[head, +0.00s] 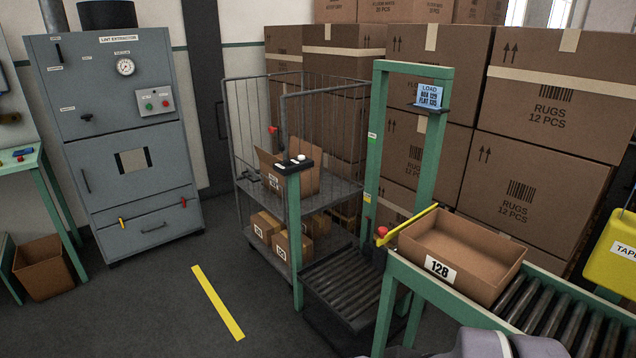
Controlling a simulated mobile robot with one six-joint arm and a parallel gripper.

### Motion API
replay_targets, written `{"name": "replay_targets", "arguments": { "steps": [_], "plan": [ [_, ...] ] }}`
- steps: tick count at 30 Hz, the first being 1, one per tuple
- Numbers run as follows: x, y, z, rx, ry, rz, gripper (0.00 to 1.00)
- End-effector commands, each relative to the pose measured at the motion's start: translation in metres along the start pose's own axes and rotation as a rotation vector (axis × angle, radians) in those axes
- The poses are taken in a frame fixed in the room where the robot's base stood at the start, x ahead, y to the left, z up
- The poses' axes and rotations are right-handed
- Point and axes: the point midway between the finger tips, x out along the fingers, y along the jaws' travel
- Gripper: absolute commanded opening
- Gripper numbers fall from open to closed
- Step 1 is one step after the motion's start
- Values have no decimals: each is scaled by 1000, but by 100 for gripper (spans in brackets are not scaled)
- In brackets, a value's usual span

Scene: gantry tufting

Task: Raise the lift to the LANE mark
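The lift is a green frame (381,140) with a roller platform (345,285) low down, below the level of the roller lane (545,310) to its right. A dark control box (299,163) with pale round buttons tops a green post (295,235) left of the platform. My gripper is not in view; grey parts of my arm show at the bottom edge.
An open carton marked 128 (462,255) stands on the lane behind a yellow bar (408,225) with a red knob. A wire cart (247,160) with cartons stands behind the post. Stacked rug boxes (545,130) fill the back. Floor is clear around the yellow line (217,302).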

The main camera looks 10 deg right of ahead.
Motion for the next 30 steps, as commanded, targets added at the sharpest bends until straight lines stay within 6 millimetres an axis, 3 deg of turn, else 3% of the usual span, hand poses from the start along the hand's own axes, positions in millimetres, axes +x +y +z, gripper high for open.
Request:
{"name": "replay_targets", "arguments": {
  "steps": [12,18,30],
  "plan": [
    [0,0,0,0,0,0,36],
    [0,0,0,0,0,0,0],
    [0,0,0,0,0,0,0]
  ]
}}
